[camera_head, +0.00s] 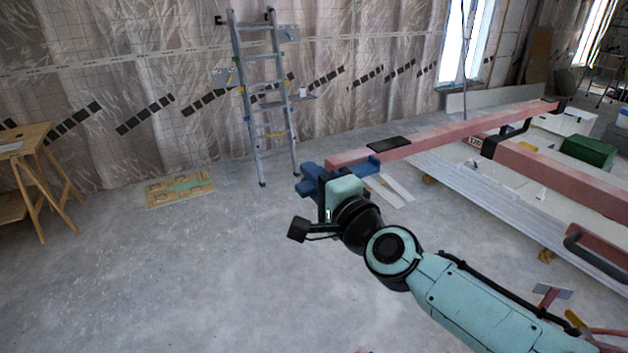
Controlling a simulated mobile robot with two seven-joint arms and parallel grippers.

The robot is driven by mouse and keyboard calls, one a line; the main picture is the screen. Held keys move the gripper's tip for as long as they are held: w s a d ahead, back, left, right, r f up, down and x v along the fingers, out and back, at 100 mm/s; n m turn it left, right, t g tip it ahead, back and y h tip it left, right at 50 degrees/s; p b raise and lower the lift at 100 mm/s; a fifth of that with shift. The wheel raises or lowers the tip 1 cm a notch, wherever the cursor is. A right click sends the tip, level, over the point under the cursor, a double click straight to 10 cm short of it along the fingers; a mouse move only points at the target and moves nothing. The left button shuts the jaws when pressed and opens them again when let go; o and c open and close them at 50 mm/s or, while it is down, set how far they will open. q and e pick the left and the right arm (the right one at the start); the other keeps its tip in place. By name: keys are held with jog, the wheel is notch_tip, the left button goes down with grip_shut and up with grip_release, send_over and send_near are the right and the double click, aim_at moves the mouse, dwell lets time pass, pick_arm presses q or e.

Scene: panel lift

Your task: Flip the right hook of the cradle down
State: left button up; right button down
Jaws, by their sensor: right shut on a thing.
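The cradle's pink-red beam (455,132) runs from the middle of the view to the far right. At its near left end is a blue hook piece (312,184), partly covered by my gripper. My right gripper (326,183) is at this beam end, shut on the blue hook. I cannot tell clearly whether the hook points up or down. A second pink-red beam (565,178) of the cradle lies farther right, with a black clamp part at its end. My left gripper is not in view.
A ladder (262,100) leans against the foil-covered wall behind. A wooden trestle table (28,150) stands at the left, and a patterned board (180,189) lies on the floor. Pale panels (470,190) lie under the beams.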

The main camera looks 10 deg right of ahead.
jog(key=shift+r, duration=0.1)
dwell(0.5)
jog(key=c, duration=1.1)
grip_release()
jog(key=b+v, duration=0.1)
jog(key=v, duration=1.2)
jog(key=shift+s, duration=0.2)
